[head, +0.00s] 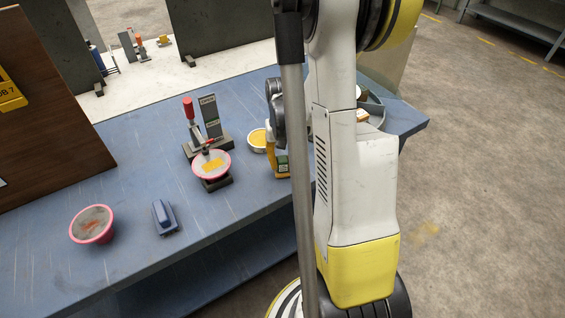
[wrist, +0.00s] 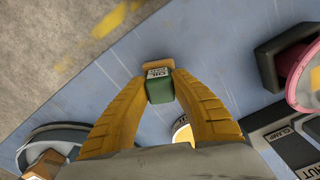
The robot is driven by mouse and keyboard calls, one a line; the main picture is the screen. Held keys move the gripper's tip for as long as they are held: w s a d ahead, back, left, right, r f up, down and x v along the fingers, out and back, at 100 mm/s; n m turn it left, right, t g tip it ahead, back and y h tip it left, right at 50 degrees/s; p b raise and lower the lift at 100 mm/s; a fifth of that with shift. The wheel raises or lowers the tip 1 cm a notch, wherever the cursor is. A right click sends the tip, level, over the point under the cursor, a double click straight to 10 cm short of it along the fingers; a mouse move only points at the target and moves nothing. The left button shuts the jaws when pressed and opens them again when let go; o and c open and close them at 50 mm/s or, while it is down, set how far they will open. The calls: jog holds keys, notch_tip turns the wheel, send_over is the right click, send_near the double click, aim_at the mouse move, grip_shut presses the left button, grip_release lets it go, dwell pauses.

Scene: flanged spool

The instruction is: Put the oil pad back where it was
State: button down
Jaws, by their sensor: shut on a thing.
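The oil pad is a small green block with a white label reading "OIL" and a tan end. It shows in the wrist view (wrist: 160,88) between the yellow fingertips of my gripper (wrist: 161,77), which are shut on it. In the head view the pad (head: 282,162) is right of the round tin, below the yellow finger of my gripper (head: 272,146), partly hidden by my arm. I cannot tell whether it touches the bench. A grey tray (head: 376,101) with small blocks stands beyond my arm; it also shows at lower left in the wrist view (wrist: 37,140).
A pink-rimmed spool (head: 212,164) sits at the red-handled clamp (head: 190,110) with an upright sign. A round tin (head: 257,141) with yellow contents is close to my gripper. Another pink-rimmed piece (head: 92,225) and a blue block (head: 164,216) lie front left on the blue bench (head: 130,255).

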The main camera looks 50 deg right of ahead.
aim_at(282, 159)
jog(key=shift+f, duration=0.25)
jog(key=c, duration=1.2)
grip_release()
jog(key=shift+r, duration=0.1)
notch_tip(282, 159, up, 12)
jog(key=r+p, duration=0.1)
jog(key=p, duration=0.3)
jog(key=s+a+r+n+t, duration=0.1)
jog(key=a+r+n+t, duration=0.1)
jog(key=a, duration=0.6)
jog(key=s+a+r+n+t, duration=0.2)
jog(key=a+r, duration=0.3)
jog(key=a, duration=0.4)
jog(key=s+a+r+n+t, duration=0.2)
jog(key=a+r+n+t, duration=0.1)
jog(key=a, duration=0.5)
jog(key=shift+s+a+r, duration=0.2)
jog(key=shift+r, duration=0.1)
